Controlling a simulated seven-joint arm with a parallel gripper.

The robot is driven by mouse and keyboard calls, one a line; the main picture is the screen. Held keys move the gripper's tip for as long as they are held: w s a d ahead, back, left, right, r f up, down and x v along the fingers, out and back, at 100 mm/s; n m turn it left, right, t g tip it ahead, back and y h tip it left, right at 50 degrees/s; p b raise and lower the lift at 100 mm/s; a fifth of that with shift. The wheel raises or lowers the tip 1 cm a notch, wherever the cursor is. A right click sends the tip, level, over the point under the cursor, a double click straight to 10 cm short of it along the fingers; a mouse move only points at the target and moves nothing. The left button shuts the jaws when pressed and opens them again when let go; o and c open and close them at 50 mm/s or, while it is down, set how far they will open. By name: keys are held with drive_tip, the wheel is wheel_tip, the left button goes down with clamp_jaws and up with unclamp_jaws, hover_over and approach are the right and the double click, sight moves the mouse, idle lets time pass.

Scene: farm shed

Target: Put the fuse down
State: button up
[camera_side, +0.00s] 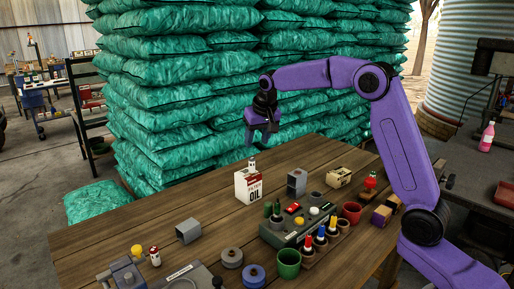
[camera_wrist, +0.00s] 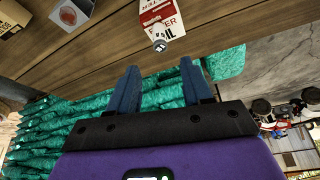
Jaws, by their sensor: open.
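A small pale cylinder with a grey cap, which looks like the fuse (camera_side: 251,163), stands on the white and red oil box (camera_side: 248,187) near the table's back edge. In the wrist view the small cylinder (camera_wrist: 159,44) shows against the oil box (camera_wrist: 165,17), just beyond my fingertips. My gripper (camera_side: 262,138) is open and empty, above the box and slightly right of it. In the wrist view the blue fingers of my gripper (camera_wrist: 158,68) stand apart with nothing between them.
The wooden table (camera_side: 130,220) holds a grey hollow block (camera_side: 189,230), a control box (camera_side: 285,233), a green cup (camera_side: 288,264) and a red cup (camera_side: 352,212). Green sacks (camera_side: 190,90) are stacked behind it. The table's left back area is clear.

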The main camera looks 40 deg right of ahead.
drive_tip(key=s+a+f+n+g+y, duration=0.1)
drive_tip(key=s+a+n, duration=0.2)
drive_tip(key=s+a, duration=0.35)
drive_tip(key=s+a+n, duration=0.3)
drive_tip(key=s, duration=0.6)
drive_tip(key=s+a+f+n+g+y, duration=0.15)
drive_tip(key=s+a, duration=0.25)
drive_tip(key=s, duration=0.4)
drive_tip(key=s+d+f+n, duration=0.1)
drive_tip(key=s+n, duration=0.1)
drive_tip(key=s, duration=0.5)
drive_tip(key=s+d+f+n+g, duration=0.1)
drive_tip(key=s+d+f+n, duration=0.1)
drive_tip(key=s, duration=0.5)
drive_tip(key=s+d+f+n, duration=0.1)
drive_tip(key=s+n, duration=0.3)
drive_tip(key=s, duration=0.4)
drive_tip(key=shift+d+f+g+h, duration=0.35)
drive_tip(key=shift+f+h, duration=0.1)
drive_tip(key=shift+f, duration=0.15)
drive_tip(key=shift+o, duration=0.4)
drive_tip(key=shift+w, duration=0.1)
